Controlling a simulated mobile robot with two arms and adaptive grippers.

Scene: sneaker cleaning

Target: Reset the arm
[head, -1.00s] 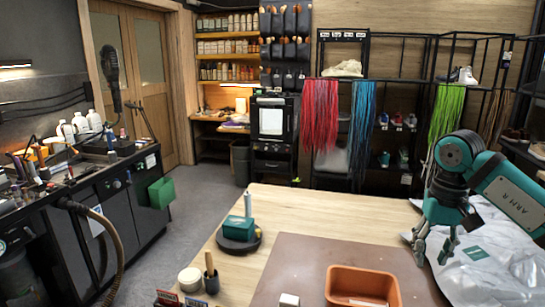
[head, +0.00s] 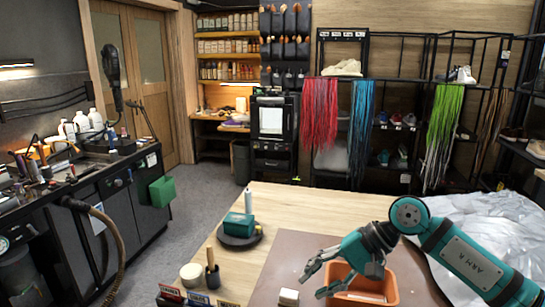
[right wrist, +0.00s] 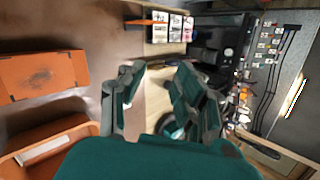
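My right arm reaches in from the right in the head view. Its teal and dark gripper (head: 314,284) hangs over the left side of the orange tray (head: 392,290), above the brown mat. Its fingers are spread with nothing between them. In the right wrist view the two fingers of the gripper (right wrist: 158,88) also stand apart and empty. My left arm and left gripper are in neither view.
A white block (head: 289,297) lies on the brown mat (head: 283,262), left of the tray. A green box (head: 238,224) on a dark round stand, a white jar (head: 191,276) and a brush (head: 212,272) stand further left. A crumpled silvery sheet (head: 480,222) covers the right side.

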